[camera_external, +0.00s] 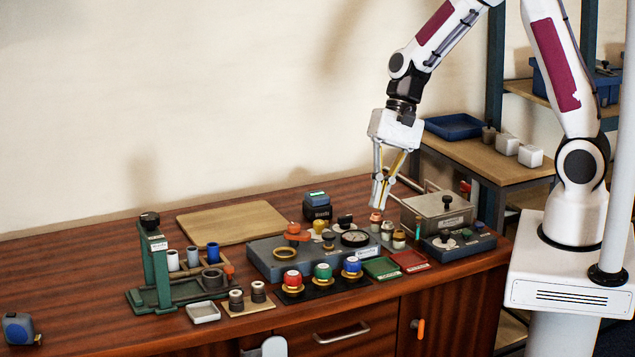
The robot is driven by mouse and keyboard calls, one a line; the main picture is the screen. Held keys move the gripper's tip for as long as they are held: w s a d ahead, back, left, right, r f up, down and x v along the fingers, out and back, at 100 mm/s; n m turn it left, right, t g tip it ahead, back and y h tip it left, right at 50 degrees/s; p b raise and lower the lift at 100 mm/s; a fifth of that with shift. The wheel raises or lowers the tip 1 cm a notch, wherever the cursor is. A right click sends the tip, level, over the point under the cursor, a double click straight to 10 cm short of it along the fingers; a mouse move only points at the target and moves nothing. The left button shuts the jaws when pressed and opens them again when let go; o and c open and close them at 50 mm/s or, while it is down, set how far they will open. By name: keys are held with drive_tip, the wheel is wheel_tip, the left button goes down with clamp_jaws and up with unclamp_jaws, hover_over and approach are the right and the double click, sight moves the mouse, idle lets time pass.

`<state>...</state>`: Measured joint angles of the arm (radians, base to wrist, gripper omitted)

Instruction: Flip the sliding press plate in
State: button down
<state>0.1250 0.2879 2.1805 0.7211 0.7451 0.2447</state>
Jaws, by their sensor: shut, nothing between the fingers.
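A green press (155,262) stands at the left of the bench, with a dark knob on top and a low green base (150,299). I cannot tell for certain which part is the sliding press plate; the small parts at the base are hard to make out. My gripper (379,206) points down at the right of the bench, far to the right of the press. Its fingers are shut and hold nothing. They are just above or behind a short row of small copper and metal fittings (387,230); I cannot tell if they touch.
A grey manifold block (265,262) with valves and a gauge fills the middle. Red, green and blue knobs (323,272) stand in front. A metal box (437,211) is right of my gripper. A wooden board (232,222) lies behind; the front left bench is mostly clear.

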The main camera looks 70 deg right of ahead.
drive_tip(key=w+f+m+t, duration=0.1)
drive_tip(key=w+f+m, duration=0.2)
drive_tip(key=w, duration=0.1)
drive_tip(key=w+f+m, duration=0.3)
drive_tip(key=w, duration=0.1)
drive_tip(key=w+d+f+m+t, duration=0.1)
drive_tip(key=w+f+m, duration=0.2)
drive_tip(key=w+m, duration=0.1)
drive_tip(key=shift+w+f+t+y, duration=0.3)
drive_tip(key=shift+f+y, duration=0.05)
drive_tip(key=shift+y, duration=0.05)
drive_tip(key=w+d+m+t+h, duration=0.1)
drive_tip(key=w+d+m+t, duration=0.1)
drive_tip(key=w+m, duration=0.6)
drive_tip(key=shift+d, duration=0.75)
drive_tip(key=shift+f, duration=0.1)
drive_tip(key=shift+x, duration=4.7)
drive_tip(key=shift+w+a+f, duration=0.15)
drive_tip(key=shift+w, duration=0.3)
drive_tip(key=shift+w+a+f, duration=0.15)
drive_tip(key=shift+w+a, duration=0.35)
drive_tip(key=shift+w, duration=0.2)
drive_tip(key=shift+w+a+f, duration=0.1)
drive_tip(key=shift+w+a, duration=0.4)
drive_tip(key=shift+w, duration=0.2)
drive_tip(key=shift+w+a, duration=0.1)
